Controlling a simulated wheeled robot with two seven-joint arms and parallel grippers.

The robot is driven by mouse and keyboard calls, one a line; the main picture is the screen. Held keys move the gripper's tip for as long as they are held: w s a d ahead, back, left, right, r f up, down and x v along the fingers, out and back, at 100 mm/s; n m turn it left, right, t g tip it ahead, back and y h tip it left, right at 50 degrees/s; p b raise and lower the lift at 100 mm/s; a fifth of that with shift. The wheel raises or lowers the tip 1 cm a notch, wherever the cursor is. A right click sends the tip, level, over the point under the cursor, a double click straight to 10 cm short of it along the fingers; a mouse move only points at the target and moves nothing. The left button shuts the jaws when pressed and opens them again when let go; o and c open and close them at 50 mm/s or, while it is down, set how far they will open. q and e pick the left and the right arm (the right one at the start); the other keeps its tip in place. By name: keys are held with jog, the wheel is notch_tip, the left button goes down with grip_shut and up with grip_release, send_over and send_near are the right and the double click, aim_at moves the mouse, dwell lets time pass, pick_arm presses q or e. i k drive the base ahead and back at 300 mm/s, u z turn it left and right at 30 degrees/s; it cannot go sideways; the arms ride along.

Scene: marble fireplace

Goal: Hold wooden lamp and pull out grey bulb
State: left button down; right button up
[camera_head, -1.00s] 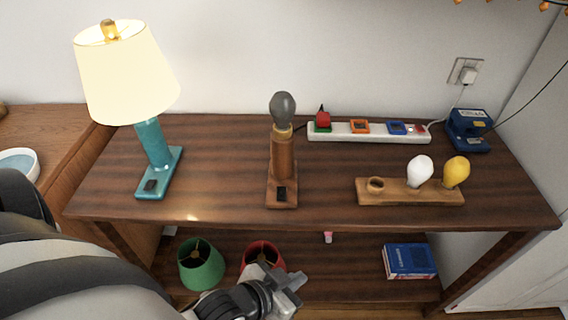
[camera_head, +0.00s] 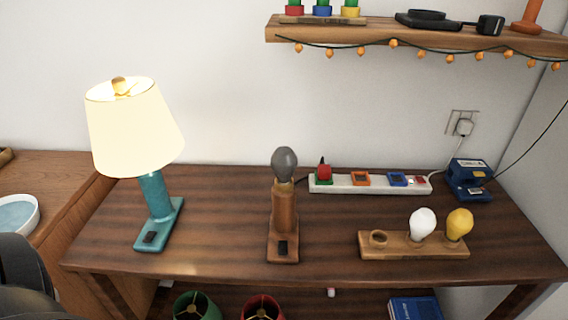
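The wooden lamp (camera_head: 284,222) stands upright near the middle of the dark wooden table, with a black switch on its base. The grey bulb (camera_head: 285,162) sits in its top socket, and the lamp has no shade. Neither gripper shows in the head view now. Only a dark part of my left arm shows at the lower left edge, well away from the lamp.
A lit teal lamp (camera_head: 156,196) stands left of the wooden lamp. A wooden bulb holder (camera_head: 397,247) with a white bulb (camera_head: 423,223) and a yellow bulb (camera_head: 459,223) is on the right. A power strip (camera_head: 340,184) lies behind. A shelf (camera_head: 400,35) hangs above.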

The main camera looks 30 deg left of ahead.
aim_at(283, 161)
jog(key=u, duration=0.4)
jog(key=k, duration=1)
jog(key=u, duration=1.1)
jog(key=i, duration=1.05)
jog(key=z, duration=1.05)
